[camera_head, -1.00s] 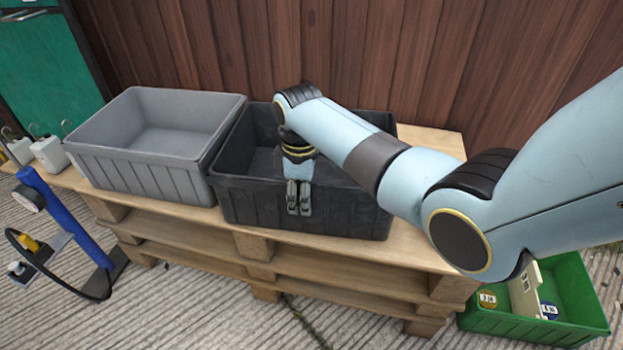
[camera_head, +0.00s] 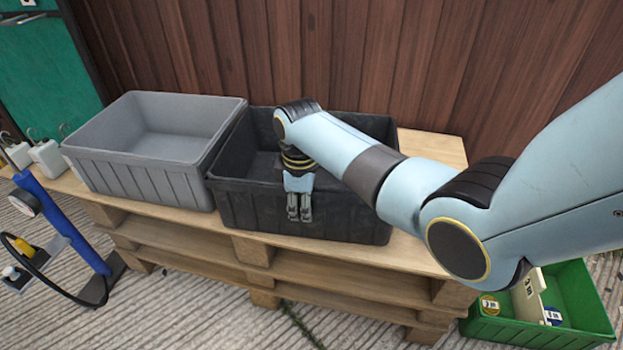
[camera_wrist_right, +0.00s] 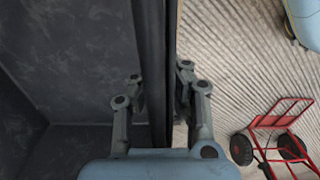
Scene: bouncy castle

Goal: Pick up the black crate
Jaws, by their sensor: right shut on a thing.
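The black crate (camera_head: 245,208) stands upright on the right part of the wooden pallets, and its inside looks empty where it shows. My right gripper (camera_head: 299,213) reaches down at the crate's front wall. In the right wrist view the crate's wall (camera_wrist_right: 152,70) runs between the two fingers of my right gripper (camera_wrist_right: 158,95), one finger inside the crate and one outside. The gripper is shut on that wall. My arm hides part of the crate's right side. My left gripper is not in view.
A grey crate (camera_head: 140,173) stands close beside the black crate on the left. Stacked pallets (camera_head: 340,267) bear both. A wooden wall (camera_head: 300,50) is behind. A green crate (camera_head: 520,335) is on the ground at right. A red hand truck (camera_wrist_right: 280,140) shows in the wrist view.

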